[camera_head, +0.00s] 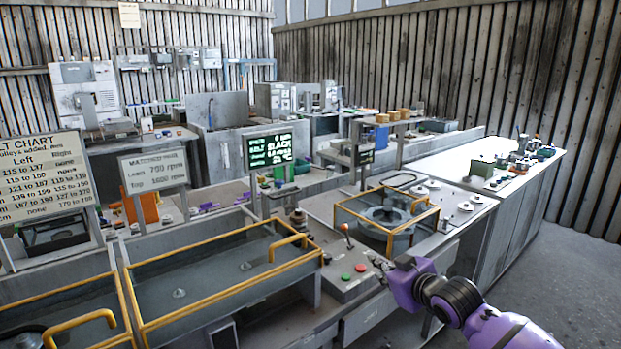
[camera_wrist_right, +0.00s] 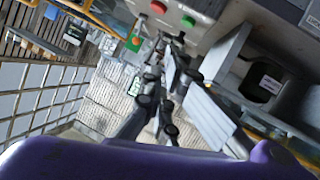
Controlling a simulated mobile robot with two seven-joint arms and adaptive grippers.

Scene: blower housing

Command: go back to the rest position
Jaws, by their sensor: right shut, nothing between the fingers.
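My right gripper (camera_head: 378,262) is at the end of my purple arm, low and right of centre in the head view. It is beside the control panel (camera_head: 336,290) with a red and a green button. Whether the fingertips touch the panel cannot be told. My left gripper is not in view.
A yellow-railed guard (camera_head: 409,228) stands just behind the gripper over a round housing (camera_head: 386,217). Yellow-railed bins (camera_head: 215,268) lie to the left. A white-topped bench (camera_head: 455,165) with small parts stands at the right. Open grey floor (camera_head: 570,270) lies at the far right.

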